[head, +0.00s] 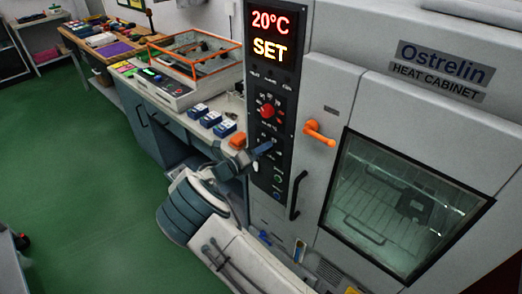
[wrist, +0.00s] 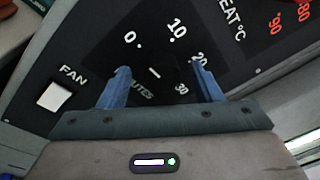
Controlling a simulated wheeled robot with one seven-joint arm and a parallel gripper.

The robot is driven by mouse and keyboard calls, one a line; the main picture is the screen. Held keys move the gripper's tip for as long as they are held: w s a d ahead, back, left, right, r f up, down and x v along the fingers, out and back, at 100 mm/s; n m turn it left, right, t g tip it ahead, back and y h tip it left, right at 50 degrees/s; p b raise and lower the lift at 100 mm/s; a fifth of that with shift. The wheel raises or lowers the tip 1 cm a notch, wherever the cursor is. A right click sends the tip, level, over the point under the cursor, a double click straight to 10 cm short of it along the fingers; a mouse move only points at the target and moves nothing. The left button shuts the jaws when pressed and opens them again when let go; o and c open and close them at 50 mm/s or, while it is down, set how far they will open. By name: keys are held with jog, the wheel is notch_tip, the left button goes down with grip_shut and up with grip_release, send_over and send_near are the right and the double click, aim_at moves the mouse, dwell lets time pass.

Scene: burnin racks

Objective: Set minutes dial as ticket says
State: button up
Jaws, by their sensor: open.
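The minutes dial (wrist: 154,74) is on the dark control panel of the heat cabinet. In the wrist view it is a dark shape with a short white mark, hard to tell from the panel. The numbers 0, 10, 20 and 30 stand around it, and its label is partly hidden by a finger. My gripper (wrist: 161,68) is open, with one blue finger on each side of the dial. I cannot tell whether the fingers touch it. In the head view my gripper (head: 268,146) is at the panel below the red knob (head: 267,111). I see no readable ticket.
The display (head: 270,36) reads 20°C SET. A white square by FAN (wrist: 54,97) lies left of the dial. An orange handle (head: 319,134) and a black handle (head: 297,195) stick out right of the panel.

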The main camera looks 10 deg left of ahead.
jog(key=c, duration=1)
